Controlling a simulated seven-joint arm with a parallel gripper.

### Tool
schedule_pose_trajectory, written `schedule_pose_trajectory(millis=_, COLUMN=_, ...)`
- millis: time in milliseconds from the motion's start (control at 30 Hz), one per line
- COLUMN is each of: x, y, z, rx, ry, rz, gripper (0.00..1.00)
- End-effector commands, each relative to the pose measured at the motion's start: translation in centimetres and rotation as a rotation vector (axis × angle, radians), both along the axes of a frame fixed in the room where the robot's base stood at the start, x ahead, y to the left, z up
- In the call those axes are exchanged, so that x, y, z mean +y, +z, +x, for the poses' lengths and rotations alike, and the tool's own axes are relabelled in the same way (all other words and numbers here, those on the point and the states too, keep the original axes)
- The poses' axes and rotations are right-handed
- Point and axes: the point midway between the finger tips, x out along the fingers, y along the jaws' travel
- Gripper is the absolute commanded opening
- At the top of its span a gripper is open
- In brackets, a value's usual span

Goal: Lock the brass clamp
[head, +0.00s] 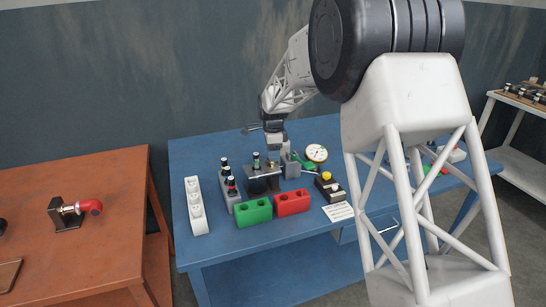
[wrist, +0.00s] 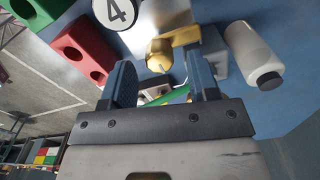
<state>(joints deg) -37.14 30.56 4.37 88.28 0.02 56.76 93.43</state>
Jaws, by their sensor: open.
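The brass clamp shows in the wrist view as a brass-coloured rounded piece (wrist: 160,54) with a bar running to a grey block (wrist: 211,52). In the head view it is small and partly under my gripper, near a dark fixture (head: 262,182) on the blue table, and its lock state cannot be told. My gripper (head: 275,142) is above that fixture, pointing down. In the wrist view its two dark fingers (wrist: 160,76) are spread. The brass piece lies beyond and between the fingertips, with no contact visible.
On the blue table (head: 215,252) stand a white holder (head: 196,207), green block (head: 254,212), red block (head: 292,202), dial gauge (head: 316,153) and yellow-button box (head: 327,187). Dark bottles (head: 232,187) stand left of the fixture. A white bottle (wrist: 252,55) is right of the clamp in the wrist view.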

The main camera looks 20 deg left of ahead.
Motion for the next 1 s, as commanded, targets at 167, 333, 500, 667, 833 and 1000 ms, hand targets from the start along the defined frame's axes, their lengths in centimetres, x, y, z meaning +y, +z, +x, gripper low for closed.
schedule_pose_trajectory(millis=167, x=0.0, y=-1.4, z=0.0, rx=-0.001, ry=0.000, rz=0.001, gripper=0.55)
schedule_pose_trajectory(millis=333, x=0.0, y=-1.9, z=0.0, rx=-0.001, ry=0.000, rz=0.001, gripper=0.55)
schedule_pose_trajectory(millis=500, x=0.0, y=-1.9, z=0.0, rx=-0.001, ry=0.000, rz=0.001, gripper=0.55)
schedule_pose_trajectory(millis=667, x=0.0, y=-1.9, z=0.0, rx=-0.001, ry=0.000, rz=0.001, gripper=0.41)
schedule_pose_trajectory(millis=833, x=0.0, y=-1.9, z=0.0, rx=-0.001, ry=0.000, rz=0.001, gripper=0.15)
schedule_pose_trajectory(millis=1000, x=0.0, y=-1.9, z=0.0, rx=-0.001, ry=0.001, rz=0.001, gripper=0.06)
